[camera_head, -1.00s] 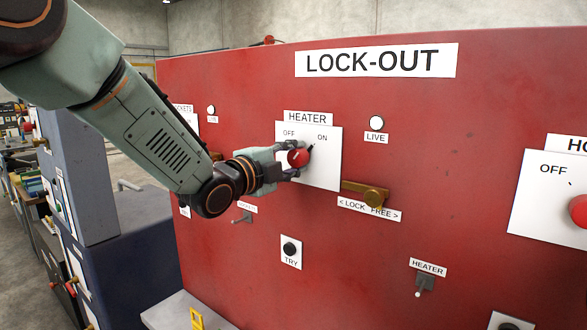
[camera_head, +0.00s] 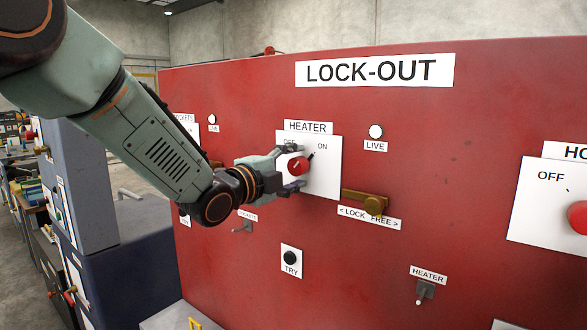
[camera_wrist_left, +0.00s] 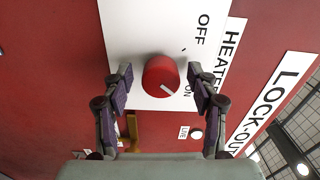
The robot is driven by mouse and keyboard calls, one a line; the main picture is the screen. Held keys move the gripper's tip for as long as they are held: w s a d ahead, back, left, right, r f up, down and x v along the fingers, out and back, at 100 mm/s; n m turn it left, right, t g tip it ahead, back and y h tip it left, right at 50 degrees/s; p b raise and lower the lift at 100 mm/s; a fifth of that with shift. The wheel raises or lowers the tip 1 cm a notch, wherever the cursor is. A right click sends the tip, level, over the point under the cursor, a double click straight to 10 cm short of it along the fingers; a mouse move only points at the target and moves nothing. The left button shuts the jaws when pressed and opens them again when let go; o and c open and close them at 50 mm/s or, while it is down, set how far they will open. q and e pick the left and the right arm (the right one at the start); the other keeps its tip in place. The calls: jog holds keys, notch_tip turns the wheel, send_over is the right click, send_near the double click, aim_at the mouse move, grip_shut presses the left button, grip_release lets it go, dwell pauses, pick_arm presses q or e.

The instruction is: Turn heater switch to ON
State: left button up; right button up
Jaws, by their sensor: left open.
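The heater switch is a red round knob (camera_head: 298,166) on a white plate (camera_head: 325,178) marked OFF at left and ON at right, under a HEATER label. The knob also shows in the left wrist view (camera_wrist_left: 160,76); its white line points down-right there, towards the ON side. My left gripper (camera_head: 297,168) is open at the plate, one finger above the knob and one below. In the left wrist view its fingers (camera_wrist_left: 160,75) stand either side of the knob with gaps. OFF is partly hidden by the upper finger in the head view. My right gripper is not in view.
A red LOCK-OUT panel (camera_head: 450,200) carries a brass LOCK/FREE latch (camera_head: 374,204) right of the plate, a white LIVE lamp (camera_head: 376,131), a black TRY button (camera_head: 291,257) and a small HEATER toggle (camera_head: 424,289). Another red knob (camera_head: 579,217) sits at the right edge.

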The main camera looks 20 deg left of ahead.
pick_arm(q)
jog(key=shift+w+a, duration=0.1)
jog(key=shift+a, duration=0.05)
jog(key=v, duration=1.2)
jog(key=shift+w, duration=0.1)
dwell(0.4)
